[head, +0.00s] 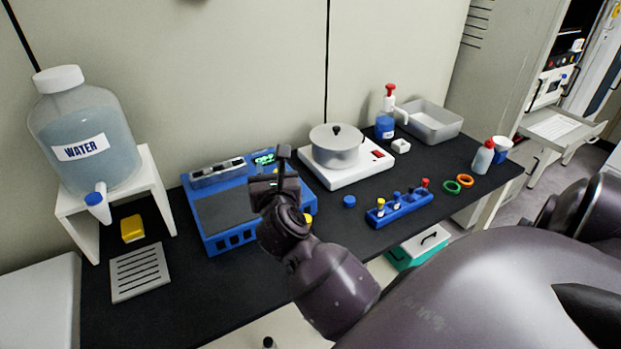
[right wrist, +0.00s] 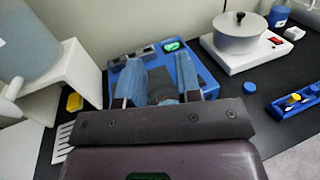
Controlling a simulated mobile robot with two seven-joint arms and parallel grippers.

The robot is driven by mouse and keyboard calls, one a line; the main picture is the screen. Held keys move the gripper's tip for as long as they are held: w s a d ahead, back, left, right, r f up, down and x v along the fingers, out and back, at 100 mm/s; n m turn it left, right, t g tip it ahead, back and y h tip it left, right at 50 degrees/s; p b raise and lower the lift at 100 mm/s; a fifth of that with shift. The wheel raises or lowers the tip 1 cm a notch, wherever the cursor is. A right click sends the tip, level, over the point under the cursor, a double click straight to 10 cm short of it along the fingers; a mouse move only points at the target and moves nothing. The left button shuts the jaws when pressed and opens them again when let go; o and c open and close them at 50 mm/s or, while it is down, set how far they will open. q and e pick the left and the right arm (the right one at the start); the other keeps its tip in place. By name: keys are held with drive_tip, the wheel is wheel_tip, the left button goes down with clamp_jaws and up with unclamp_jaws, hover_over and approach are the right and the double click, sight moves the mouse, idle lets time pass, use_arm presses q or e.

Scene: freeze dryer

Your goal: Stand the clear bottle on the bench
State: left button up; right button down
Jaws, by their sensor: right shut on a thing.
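My right gripper (head: 275,180) is in the air above the front of the blue instrument, fingers pointing up and away in the head view. In the right wrist view, its two fingers (right wrist: 161,82) stand apart with a faint, see-through patch between them. I take this to be the clear bottle, held between the fingers; its outline, cap and tilt cannot be made out. The black bench top (head: 345,215) lies below and around the gripper. My left gripper is not in view.
The blue instrument (head: 218,242), a hotplate with a pot (head: 335,148) and a blue vial rack (head: 400,212) occupy the bench. A water jug (head: 85,115) stands on a white stand at left. A red-capped bottle (head: 483,160) stands at right. Bare bench shows along the front edge.

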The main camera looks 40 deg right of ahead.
wheel_tip(320, 180, down, 19)
drive_tip(key=b, duration=0.5)
drive_tip(key=shift+a, duration=0.1)
drive_tip(key=shift+f, duration=0.1)
drive_tip(key=c, duration=1.3)
unclamp_jaws()
drive_tip(key=shift+f+b, duration=0.1)
drive_tip(key=shift+b, duration=0.2)
drive_tip(key=o, duration=0.5)
